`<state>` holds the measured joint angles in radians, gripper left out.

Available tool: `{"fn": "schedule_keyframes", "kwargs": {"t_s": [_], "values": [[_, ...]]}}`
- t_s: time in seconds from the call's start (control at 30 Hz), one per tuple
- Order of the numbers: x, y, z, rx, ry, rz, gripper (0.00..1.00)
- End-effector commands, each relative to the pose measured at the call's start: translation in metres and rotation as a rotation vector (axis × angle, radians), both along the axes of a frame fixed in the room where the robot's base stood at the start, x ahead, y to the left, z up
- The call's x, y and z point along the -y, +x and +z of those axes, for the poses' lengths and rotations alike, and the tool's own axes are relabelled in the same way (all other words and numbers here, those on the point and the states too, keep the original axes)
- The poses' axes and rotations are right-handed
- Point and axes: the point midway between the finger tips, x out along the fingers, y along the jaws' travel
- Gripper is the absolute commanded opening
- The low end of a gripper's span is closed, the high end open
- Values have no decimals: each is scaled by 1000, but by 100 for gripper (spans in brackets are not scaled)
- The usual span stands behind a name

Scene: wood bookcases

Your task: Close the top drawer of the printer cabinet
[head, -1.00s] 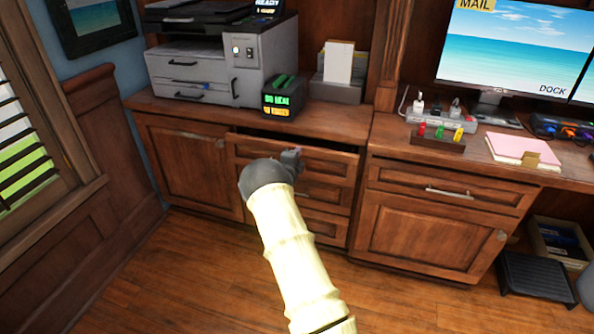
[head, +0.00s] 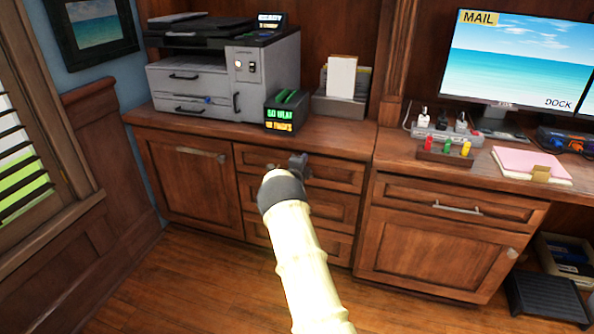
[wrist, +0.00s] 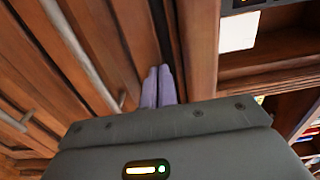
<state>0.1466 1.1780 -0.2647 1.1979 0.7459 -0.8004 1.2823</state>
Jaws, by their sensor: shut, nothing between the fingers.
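The printer cabinet is the wooden unit under the printer, with a top drawer (head: 335,172) and two more drawers below it. In the head view the top drawer's front looks flush or nearly flush with the cabinet. My gripper (head: 298,160) is at this drawer's front, near its handle, which it partly hides. In the wrist view my gripper's two fingers (wrist: 158,85) are together and empty, pointing at the upper part of the drawer front. A dark narrow strip shows between the wood surfaces there; I cannot tell if it is a small gap or shadow.
A grey printer (head: 215,70) and a small black box with lit text (head: 287,112) stand on the countertop. A cabinet door (head: 185,185) is to the left and a desk cabinet (head: 430,245) to the right, both shut. The wooden floor (head: 190,285) in front is clear.

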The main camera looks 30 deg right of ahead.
Motion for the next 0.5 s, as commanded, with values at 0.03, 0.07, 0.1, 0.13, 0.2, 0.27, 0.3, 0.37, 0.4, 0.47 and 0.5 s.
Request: {"fn": "schedule_keyframes", "kwargs": {"t_s": [0.03,0.07,0.1,0.13,0.2,0.27,0.3,0.37,0.4,0.47,0.5], "values": [[6,-4,8,10,-11,-12,0],[5,-6,8,9,-11,-12,0],[2,-8,7,9,-10,-12,0],[-1,-9,7,8,-8,-11,0],[-9,-14,6,6,-6,-9,0],[-16,-18,4,3,-4,-8,0],[-21,-22,4,4,-5,-7,0],[-28,-27,4,1,-4,-6,0],[-33,-31,4,0,-3,-5,0],[-38,-37,4,1,-2,-6,0],[-42,-41,4,0,-1,-7,0]]}}
